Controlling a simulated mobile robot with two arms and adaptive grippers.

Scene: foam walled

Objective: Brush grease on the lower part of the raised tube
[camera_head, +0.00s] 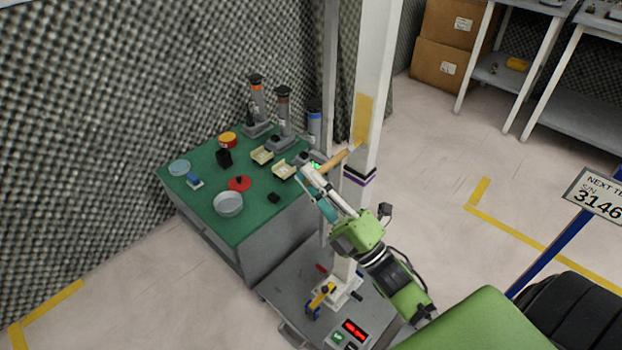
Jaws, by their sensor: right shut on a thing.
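The raised tube (377,70) is a tall white column standing upright right of the green table. A yellowish patch (362,117) covers part of its lower left face. Dark and purple bands (358,176) circle it below the patch. My right gripper (312,178) is shut on a brush (342,159) with a tan handle, left of the tube. The brush slants up to the right, and its tip overlaps the tube's left edge at the bottom of the patch. I cannot tell whether the tip touches. My left gripper is not in view.
The green table (215,170) holds several tools, a clear bowl (228,204), a red disc (239,184) and small trays (262,156). A grey wheeled base (290,290) stands under the tube. A sign (598,195) is at the right. Open floor lies right of the tube.

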